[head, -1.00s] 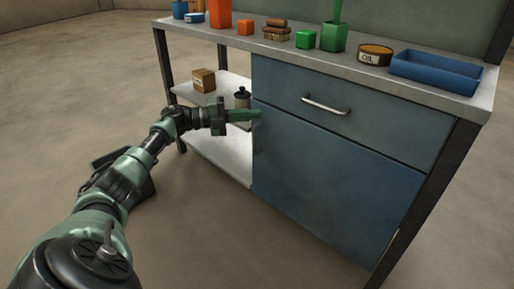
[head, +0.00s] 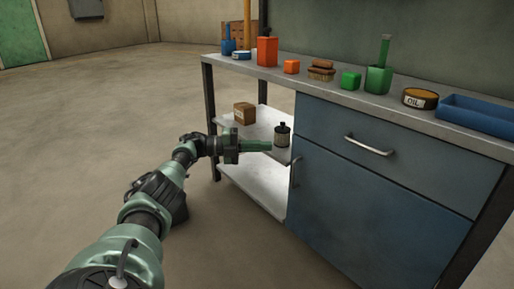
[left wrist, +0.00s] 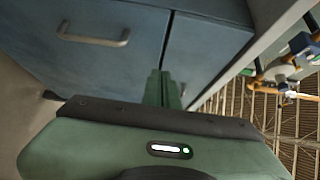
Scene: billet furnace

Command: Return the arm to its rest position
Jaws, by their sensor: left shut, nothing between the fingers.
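My left arm reaches in from the lower left of the head view. Its green gripper (head: 270,146) is shut, with the fingers together and nothing between them. The fingers point right, in front of the open shelves and a little left of the blue cabinet (head: 375,210). In the left wrist view the closed fingers (left wrist: 160,75) point toward the cabinet's drawer and door fronts, and nothing is held. My right gripper is not in view.
The workbench top (head: 335,85) holds an orange box (head: 267,50), a brush (head: 321,71), an oil tin (head: 420,98) and a blue tray (head: 480,112). A small box (head: 244,113) and dark bottle (head: 282,135) stand on the shelf. Floor left of the bench is clear.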

